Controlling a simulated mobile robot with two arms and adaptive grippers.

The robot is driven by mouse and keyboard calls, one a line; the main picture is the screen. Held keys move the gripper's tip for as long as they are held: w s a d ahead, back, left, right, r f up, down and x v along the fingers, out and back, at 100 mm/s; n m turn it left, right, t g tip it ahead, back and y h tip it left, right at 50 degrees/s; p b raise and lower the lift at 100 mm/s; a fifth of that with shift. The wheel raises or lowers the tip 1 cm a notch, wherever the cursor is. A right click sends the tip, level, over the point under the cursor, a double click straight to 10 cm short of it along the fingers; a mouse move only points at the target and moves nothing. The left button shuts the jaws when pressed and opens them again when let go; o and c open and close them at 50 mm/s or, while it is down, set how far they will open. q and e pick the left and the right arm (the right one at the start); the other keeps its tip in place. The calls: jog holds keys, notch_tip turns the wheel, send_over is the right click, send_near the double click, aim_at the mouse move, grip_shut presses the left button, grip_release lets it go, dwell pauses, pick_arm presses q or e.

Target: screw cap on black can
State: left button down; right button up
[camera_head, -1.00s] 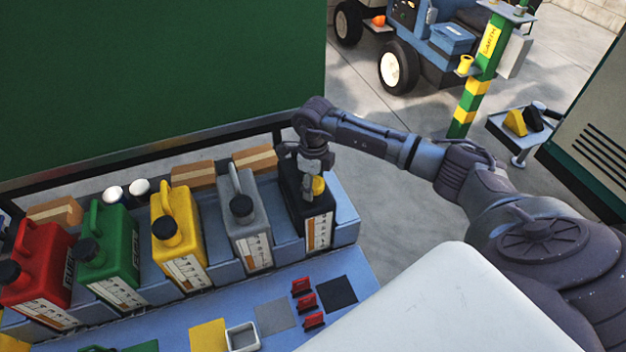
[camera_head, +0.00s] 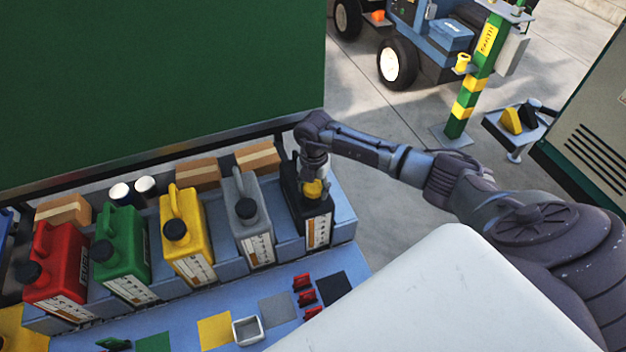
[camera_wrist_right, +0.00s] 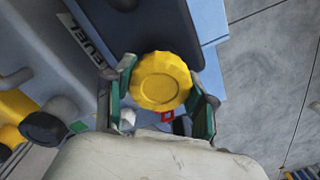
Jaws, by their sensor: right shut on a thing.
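The black can (camera_head: 316,222) stands at the right end of the row of cans, with a white and orange label on its front. A yellow cap (camera_head: 313,189) is at its top, directly under my right gripper (camera_head: 314,178). In the right wrist view my right gripper (camera_wrist_right: 160,95) has its two fingers on either side of the yellow cap (camera_wrist_right: 160,82), shut on it. The cap's ridged rim and round top face the camera. The can's neck is hidden beneath the cap, so I cannot tell whether the thread is engaged. My left gripper is not in view.
Beside the black can stand a grey can (camera_head: 246,222), a yellow can (camera_head: 188,240), a green can (camera_head: 122,257) and a red can (camera_head: 55,265). Small red clips (camera_head: 304,299) and a white square tray (camera_head: 247,331) lie on the blue bench. Cardboard boxes (camera_head: 257,157) are behind.

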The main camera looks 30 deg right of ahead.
jog(key=shift+d, duration=0.15)
jog(key=o, duration=1.4)
